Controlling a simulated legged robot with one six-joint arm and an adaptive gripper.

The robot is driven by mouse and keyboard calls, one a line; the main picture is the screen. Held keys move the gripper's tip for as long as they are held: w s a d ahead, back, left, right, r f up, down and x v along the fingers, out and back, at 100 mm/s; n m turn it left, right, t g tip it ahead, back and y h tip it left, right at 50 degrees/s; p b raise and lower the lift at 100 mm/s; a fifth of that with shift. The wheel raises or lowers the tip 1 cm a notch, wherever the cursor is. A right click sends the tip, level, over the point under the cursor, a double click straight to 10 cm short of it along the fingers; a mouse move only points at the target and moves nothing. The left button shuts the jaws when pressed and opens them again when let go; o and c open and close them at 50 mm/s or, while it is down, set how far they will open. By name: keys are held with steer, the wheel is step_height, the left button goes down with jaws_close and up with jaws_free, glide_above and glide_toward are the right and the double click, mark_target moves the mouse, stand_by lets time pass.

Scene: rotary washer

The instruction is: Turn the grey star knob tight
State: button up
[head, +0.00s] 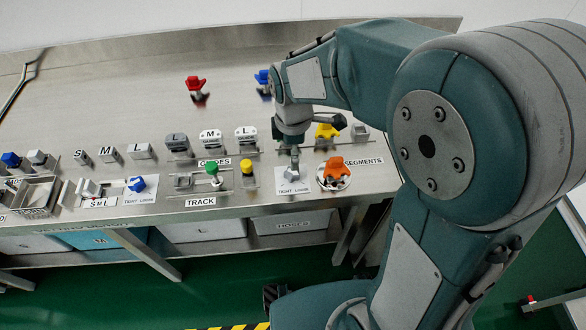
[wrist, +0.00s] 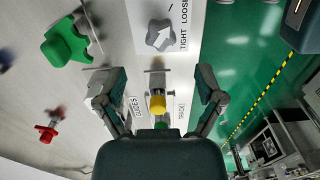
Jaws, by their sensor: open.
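The grey star knob (wrist: 160,36) sits on a white plate (wrist: 143,13) lettered TIGHT and LOOSE, at the top centre of the wrist view. In the head view this plate (head: 293,187) lies at the bench's front edge, with the knob partly covered by my gripper. My gripper (head: 293,152) points down above the plate in the head view. In the wrist view its two fingers (wrist: 156,92) are spread wide with nothing held between them. The grey knob appears beyond the fingertips, apart from them.
A yellow knob (head: 246,166) and a green knob (head: 211,168) stand left of the plate. The bench's rear left is mostly clear.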

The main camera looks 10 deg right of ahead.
mark_target(292, 175)
step_height(292, 175, down, 8)
steer(key=shift+r, duration=0.2)
steer(key=c, duration=1.1)
